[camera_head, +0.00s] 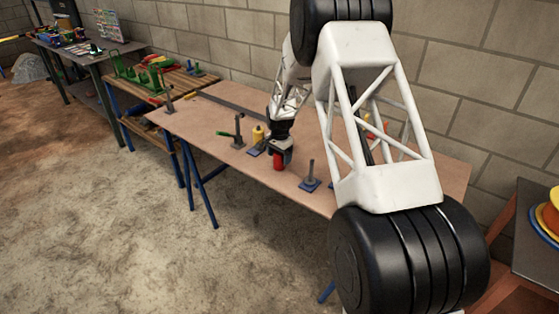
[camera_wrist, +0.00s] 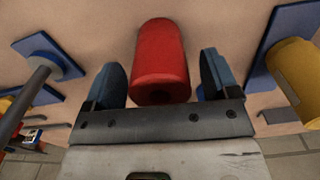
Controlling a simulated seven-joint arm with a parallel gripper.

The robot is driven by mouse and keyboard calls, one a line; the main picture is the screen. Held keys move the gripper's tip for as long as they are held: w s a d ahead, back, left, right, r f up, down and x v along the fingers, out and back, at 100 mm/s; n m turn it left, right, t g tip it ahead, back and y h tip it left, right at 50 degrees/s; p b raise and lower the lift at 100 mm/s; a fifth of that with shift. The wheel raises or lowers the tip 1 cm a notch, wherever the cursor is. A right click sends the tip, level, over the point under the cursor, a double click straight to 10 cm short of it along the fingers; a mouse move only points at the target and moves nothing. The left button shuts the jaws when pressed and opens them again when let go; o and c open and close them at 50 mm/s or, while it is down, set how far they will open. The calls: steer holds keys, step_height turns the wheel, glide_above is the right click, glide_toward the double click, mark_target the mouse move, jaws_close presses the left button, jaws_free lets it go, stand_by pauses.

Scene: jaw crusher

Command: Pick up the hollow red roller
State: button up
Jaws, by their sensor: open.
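The hollow red roller (camera_head: 279,162) stands on the wooden table below my gripper. In the wrist view the red roller (camera_wrist: 160,60) lies between the two blue fingers, with the dark hole in its end facing the gripper base. My gripper (camera_wrist: 166,75) is open, one finger on each side of the roller, with a gap visible on both sides. In the head view my gripper (camera_head: 281,152) is small and partly covers the roller's top.
A yellow roller (camera_head: 258,133) on a blue base stands close by; it also shows in the wrist view (camera_wrist: 298,70). A grey post on a blue base (camera_head: 311,178) stands to the right, and another post (camera_head: 238,133) to the left. The table's front is mostly clear.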

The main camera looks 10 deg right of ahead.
steer(key=shift+f, duration=0.25)
steer(key=shift+c, duration=0.3)
steer(key=c, duration=1.1)
steer(key=shift+r, duration=0.15)
steer(key=shift+r, duration=1.4)
steer(key=shift+s+r, duration=0.2)
steer(key=shift+r, duration=0.1)
steer(key=s, duration=0.5)
steer(key=s+r, duration=0.1)
steer(key=s, duration=0.4)
steer(key=s+d, duration=0.1)
steer(key=s, duration=0.4)
steer(key=shift+s+r, duration=0.15)
steer(key=shift+s, duration=0.15)
